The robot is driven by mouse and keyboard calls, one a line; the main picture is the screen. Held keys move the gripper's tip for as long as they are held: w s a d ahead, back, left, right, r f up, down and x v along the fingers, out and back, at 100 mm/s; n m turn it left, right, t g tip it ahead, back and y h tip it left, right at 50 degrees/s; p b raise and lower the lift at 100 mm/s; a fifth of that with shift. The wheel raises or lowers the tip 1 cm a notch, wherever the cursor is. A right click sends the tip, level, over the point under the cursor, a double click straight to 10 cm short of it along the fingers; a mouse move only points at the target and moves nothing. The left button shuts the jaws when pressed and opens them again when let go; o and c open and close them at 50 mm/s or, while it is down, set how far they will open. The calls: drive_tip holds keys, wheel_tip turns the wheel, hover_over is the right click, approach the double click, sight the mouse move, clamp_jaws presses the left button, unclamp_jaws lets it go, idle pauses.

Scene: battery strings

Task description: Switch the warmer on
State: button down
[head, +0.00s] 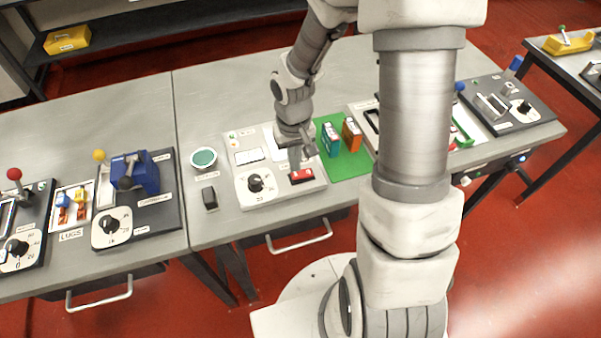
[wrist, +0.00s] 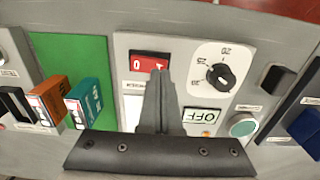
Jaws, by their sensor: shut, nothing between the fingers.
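The warmer is a pale panel (head: 276,197) with a black dial (head: 256,183), a small display and a red rocker switch (head: 301,176). In the wrist view the red rocker (wrist: 147,60) shows a "0" on its left half, and the display (wrist: 202,115) reads OFF, upside down. The dial (wrist: 220,76) is right of the rocker there. My gripper (wrist: 160,74) is shut and empty, pointing down at the rocker. Its fingertips cover part of the rocker's right half. Whether they touch it, I cannot tell. In the head view my gripper (head: 294,168) is over the rocker.
A green mat (head: 352,160) with a teal battery (head: 330,140) and an orange battery (head: 351,134) lies right of the panel. A green round button (head: 204,158) and a small black block (head: 210,198) are left of it. Another station with a blue device (head: 137,171) is farther left.

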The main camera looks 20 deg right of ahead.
drive_tip(key=shift+f+b, duration=0.9)
drive_tip(key=shift+f, duration=0.15)
drive_tip(key=shift+r, duration=0.1)
idle(0.3)
drive_tip(key=shift+r+p, duration=2.85)
drive_tip(key=shift+r, duration=0.55)
drive_tip(key=shift+r, duration=0.15)
drive_tip(key=s+d+r+t+h, duration=0.1)
drive_tip(key=s+r+t, duration=0.25)
drive_tip(key=r, duration=1.15)
drive_tip(key=s+r+t+y, duration=0.1)
drive_tip(key=s+r+t, duration=0.1)
drive_tip(key=s+r, duration=0.7)
drive_tip(key=shift+s+a+r, duration=0.3)
drive_tip(key=shift+s+a, duration=0.05)
drive_tip(key=shift+s, duration=0.4)
